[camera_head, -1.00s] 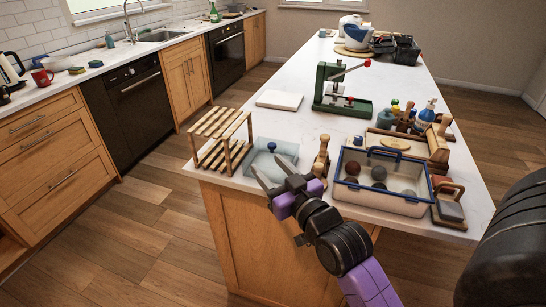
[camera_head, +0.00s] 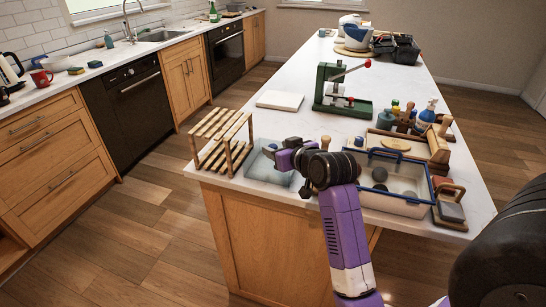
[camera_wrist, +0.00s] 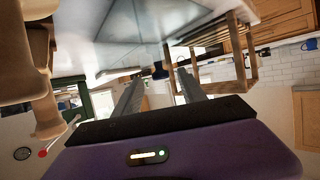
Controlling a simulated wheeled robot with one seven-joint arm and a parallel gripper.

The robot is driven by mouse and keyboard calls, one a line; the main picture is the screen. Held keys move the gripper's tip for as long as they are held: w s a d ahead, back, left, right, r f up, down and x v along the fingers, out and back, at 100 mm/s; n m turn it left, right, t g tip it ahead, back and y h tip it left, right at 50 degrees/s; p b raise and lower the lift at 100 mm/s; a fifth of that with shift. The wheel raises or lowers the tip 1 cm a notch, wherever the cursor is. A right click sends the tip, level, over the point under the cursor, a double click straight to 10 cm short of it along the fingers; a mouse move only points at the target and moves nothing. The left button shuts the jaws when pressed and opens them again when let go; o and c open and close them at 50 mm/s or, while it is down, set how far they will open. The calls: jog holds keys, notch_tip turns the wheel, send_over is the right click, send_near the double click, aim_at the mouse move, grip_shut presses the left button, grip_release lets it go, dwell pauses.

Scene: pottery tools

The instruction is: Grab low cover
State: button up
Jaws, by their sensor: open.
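The low cover (camera_head: 264,170) is a clear, bluish, low lid on the near left corner of the island counter, beside the wooden rack. Its blue knob is mostly hidden by my gripper in the head view. My gripper (camera_head: 270,152) is open at knob height over the cover, reaching in from the right. In the wrist view, the cover's pale faceted surface (camera_wrist: 150,25) fills the top. The two fingers (camera_wrist: 160,78) are apart, with a small dark shape, possibly the knob, between their tips. I cannot tell whether they touch it.
A slatted wooden rack (camera_head: 222,140) stands close left of the cover. Wooden tools, partly hidden by my arm, and a blue-rimmed tub (camera_head: 410,205) are to the right. A white slab (camera_head: 280,100) and green press (camera_head: 340,90) are behind. The counter's front edge is close.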

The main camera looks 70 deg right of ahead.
aim_at(274, 147)
jog(key=x, duration=0.3)
jog(key=shift+w, duration=0.2)
jog(key=shift+r, duration=0.1)
grip_shut()
